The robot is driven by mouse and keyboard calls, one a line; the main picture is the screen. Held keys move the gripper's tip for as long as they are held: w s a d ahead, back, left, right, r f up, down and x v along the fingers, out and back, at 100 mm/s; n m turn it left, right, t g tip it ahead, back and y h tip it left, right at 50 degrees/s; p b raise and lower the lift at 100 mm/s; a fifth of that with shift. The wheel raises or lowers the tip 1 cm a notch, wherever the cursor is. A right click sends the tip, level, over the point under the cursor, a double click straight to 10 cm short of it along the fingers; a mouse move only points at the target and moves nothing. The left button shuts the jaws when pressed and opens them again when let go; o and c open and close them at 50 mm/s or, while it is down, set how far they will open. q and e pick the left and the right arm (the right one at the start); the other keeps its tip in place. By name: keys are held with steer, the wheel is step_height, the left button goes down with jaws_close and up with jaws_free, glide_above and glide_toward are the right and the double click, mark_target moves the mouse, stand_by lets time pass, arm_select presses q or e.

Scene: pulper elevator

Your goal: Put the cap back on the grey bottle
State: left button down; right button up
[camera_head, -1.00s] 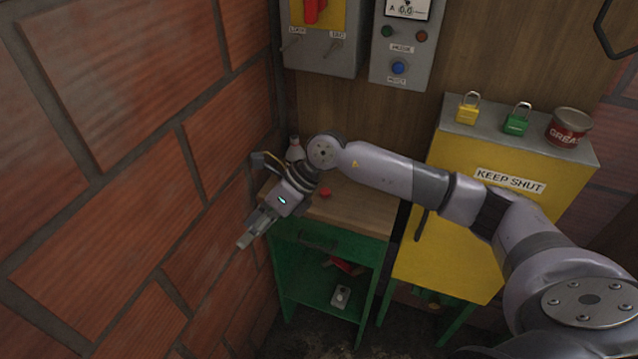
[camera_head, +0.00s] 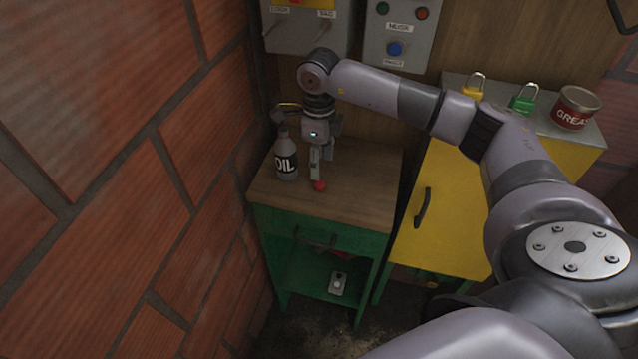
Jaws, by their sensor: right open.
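The grey bottle (camera_head: 285,160), labelled OIL, stands upright on the wooden top of the green bench (camera_head: 355,208), near the brick wall. A small red cap (camera_head: 320,186) lies on the bench top, just right of the bottle and nearer to me. My right gripper (camera_head: 317,174) points down, open, right beside the bottle, with its fingertips just above or behind the cap. I cannot tell whether the fingers touch the cap. My left gripper is not in view.
A yellow cabinet (camera_head: 440,205) stands to the right, with a yellow padlock (camera_head: 473,92), a green padlock (camera_head: 523,102) and a grease can (camera_head: 576,108) on top. Control boxes hang above the bench. The brick wall (camera_head: 110,200) bounds the left. The bench's right side is clear.

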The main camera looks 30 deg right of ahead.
mark_target(319, 184)
steer(key=shift+f, duration=0.75)
steer(key=shift+f+p, duration=0.3)
steer(key=shift+p, duration=0.25)
step_height(319, 184, down, 4)
steer(key=shift+s+r+p, duration=0.15)
steer(key=shift+p, duration=0.75)
steer(key=shift+f, duration=0.45)
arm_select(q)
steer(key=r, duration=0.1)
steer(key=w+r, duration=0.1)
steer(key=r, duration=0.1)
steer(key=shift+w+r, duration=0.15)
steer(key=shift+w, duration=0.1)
arm_select(e)
steer(key=shift+c, duration=0.5)
steer(key=c, duration=0.7)
